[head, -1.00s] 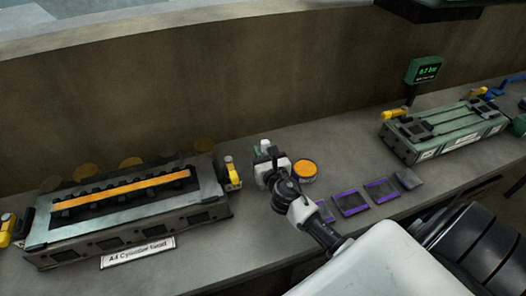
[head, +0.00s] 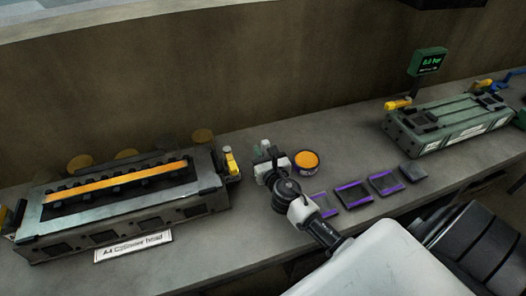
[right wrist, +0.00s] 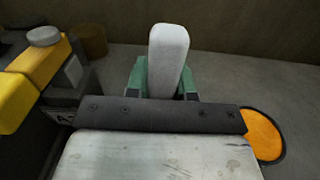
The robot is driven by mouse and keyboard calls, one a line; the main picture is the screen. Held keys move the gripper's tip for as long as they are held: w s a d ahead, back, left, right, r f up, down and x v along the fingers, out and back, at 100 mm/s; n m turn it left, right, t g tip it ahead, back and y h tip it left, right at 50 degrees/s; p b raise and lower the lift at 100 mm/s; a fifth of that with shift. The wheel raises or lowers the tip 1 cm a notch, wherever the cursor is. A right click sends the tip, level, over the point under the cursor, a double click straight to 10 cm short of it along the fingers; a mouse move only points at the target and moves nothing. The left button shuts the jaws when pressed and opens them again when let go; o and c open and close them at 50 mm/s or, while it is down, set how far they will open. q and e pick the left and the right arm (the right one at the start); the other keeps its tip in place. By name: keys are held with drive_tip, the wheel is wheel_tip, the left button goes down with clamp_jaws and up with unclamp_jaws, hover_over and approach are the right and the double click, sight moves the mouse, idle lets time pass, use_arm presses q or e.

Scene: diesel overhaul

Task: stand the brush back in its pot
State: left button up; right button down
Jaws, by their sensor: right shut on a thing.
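My right gripper (head: 267,160) is over the bench, just left of a round tin with orange contents (head: 306,161). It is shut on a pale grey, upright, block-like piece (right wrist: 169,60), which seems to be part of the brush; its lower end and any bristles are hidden. Green parts flank this piece in the right wrist view. The orange tin shows at the lower right of that view, apart from the held piece. I cannot tell whether the tin is the brush's pot, and no other pot is clear. My left gripper is not in view.
A cylinder head (head: 205,203) with an orange strip stands left on the bench. Several dark, purple-edged pads (head: 351,195) lie right of the gripper. A green block (head: 450,130) and a small display (head: 428,62) stand further right. Bare bench lies between tin and green block.

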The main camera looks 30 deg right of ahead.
drive_tip(key=shift+f, duration=0.25)
drive_tip(key=c, duration=0.9)
unclamp_jaws()
drive_tip(key=b+v, duration=0.1)
drive_tip(key=v, duration=1)
